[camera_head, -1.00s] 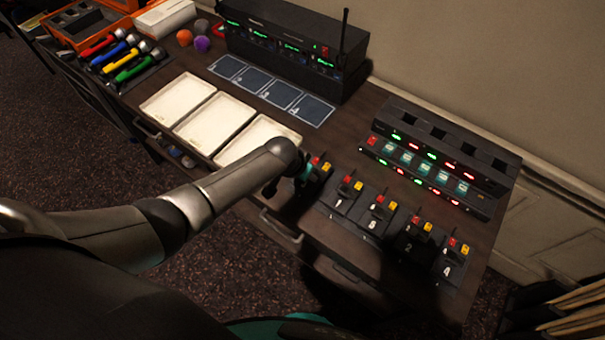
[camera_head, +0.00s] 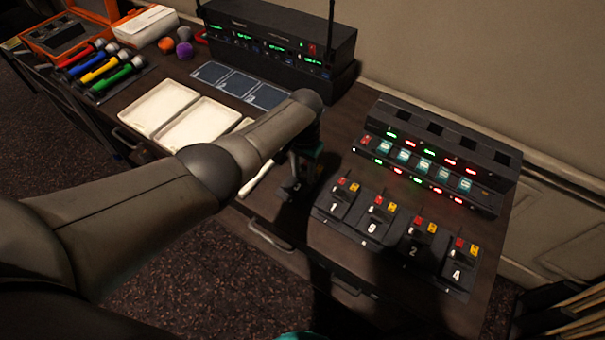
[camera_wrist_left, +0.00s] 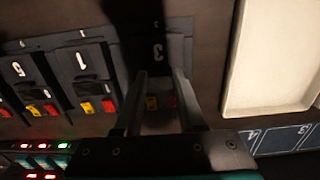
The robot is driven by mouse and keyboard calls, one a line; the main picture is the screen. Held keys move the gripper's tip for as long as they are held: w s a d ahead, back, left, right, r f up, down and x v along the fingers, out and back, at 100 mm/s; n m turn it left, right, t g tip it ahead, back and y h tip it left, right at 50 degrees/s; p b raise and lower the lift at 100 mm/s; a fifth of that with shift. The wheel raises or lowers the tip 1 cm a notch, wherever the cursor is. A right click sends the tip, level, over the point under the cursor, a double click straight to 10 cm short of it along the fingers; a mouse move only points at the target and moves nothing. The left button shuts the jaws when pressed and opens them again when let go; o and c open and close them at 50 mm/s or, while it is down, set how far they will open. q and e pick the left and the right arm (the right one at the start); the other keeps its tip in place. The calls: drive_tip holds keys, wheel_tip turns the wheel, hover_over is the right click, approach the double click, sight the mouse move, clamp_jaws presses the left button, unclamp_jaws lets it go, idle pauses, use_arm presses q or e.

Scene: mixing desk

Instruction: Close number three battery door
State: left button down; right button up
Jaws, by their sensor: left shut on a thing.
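The black bodypack marked 3 (camera_wrist_left: 158,50) lies on the desk in the left wrist view, with red and yellow pieces at its end. In the head view my arm hides most of it. My left gripper (camera_head: 292,188) points down over that pack. In the wrist view its two fingers (camera_wrist_left: 158,90) reach along both sides of the pack's dark middle part, and it is shut on it. Whether that part is the battery door, and how far the door is closed, is too dark to tell.
More bodypacks, among them 1 (camera_head: 335,203), 2 (camera_head: 415,250) and 4 (camera_head: 457,272), lie in a row to the right. A charger rack (camera_head: 435,160) with lit lights stands behind them. White trays (camera_head: 160,105) lie left of my gripper, and a receiver rack (camera_head: 280,45) stands behind.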

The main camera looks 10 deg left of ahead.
sight(304, 179)
idle(0.4)
use_arm(q)
drive_tip(key=shift+c, duration=2.4)
unclamp_jaws()
drive_tip(key=shift+r+p, duration=0.3)
drive_tip(key=shift+r, duration=0.2)
wheel_tip(304, 179, up, 14)
drive_tip(key=p, duration=0.4)
drive_tip(key=shift+w, duration=0.2)
